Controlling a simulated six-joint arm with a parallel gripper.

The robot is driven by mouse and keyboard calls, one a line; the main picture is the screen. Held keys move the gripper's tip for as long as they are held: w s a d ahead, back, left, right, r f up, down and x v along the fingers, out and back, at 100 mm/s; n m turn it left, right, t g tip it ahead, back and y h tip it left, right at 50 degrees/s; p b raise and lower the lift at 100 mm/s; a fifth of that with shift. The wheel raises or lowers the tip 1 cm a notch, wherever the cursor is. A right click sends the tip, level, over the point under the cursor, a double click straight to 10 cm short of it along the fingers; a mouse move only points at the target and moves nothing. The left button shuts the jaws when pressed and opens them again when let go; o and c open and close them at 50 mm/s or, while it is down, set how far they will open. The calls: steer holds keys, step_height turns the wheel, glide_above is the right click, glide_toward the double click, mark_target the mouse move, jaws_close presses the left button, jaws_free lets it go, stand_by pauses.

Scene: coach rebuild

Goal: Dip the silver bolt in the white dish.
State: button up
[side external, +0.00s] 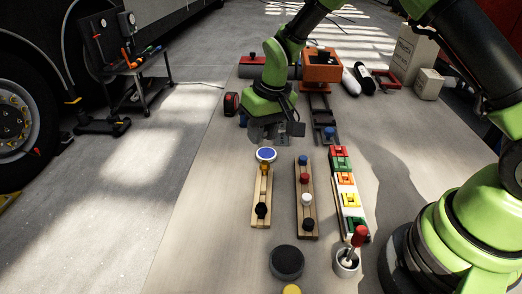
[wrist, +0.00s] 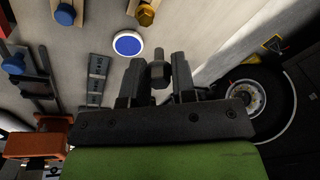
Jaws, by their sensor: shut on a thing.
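My gripper (side external: 275,135) hangs over the table just behind the white dish (side external: 266,154). In the wrist view, my gripper (wrist: 158,85) is shut on a grey bolt (wrist: 158,68), which looks dark in the shade and matches the silver bolt. The bolt is hard to make out in the side view against the gripper. The white dish (wrist: 128,43) has a round white rim and a blue inside. In the wrist view it lies up and left of the bolt, apart from it.
A wooden rack (side external: 262,205) with gold and black bolts stands in front of the dish. Another rack (side external: 306,220) holds blue, red and white bolts. Coloured blocks (side external: 345,180) line the right. A dark round pad (side external: 286,262) and a cup (side external: 346,265) are nearer. The table's left side is clear.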

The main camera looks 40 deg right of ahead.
steer(key=w+d+f+m+t, duration=0.1)
steer(key=w+d+m+t, duration=0.1)
steer(key=w+d+m, duration=0.3)
steer(key=shift+s+d+f, duration=0.15)
steer(key=shift+s+f, duration=0.05)
steer(key=shift+f, duration=0.75)
steer(key=shift+s+d+f, duration=0.15)
steer(key=shift+s+f, duration=0.1)
steer(key=shift+f, duration=0.7)
steer(key=shift+s+d+f, duration=0.15)
steer(key=shift+s+f, duration=0.05)
steer(key=shift+f, duration=0.75)
steer(key=shift+f, duration=0.6)
step_height(320, 180, up, 7)
stand_by(0.4)
stand_by(0.3)
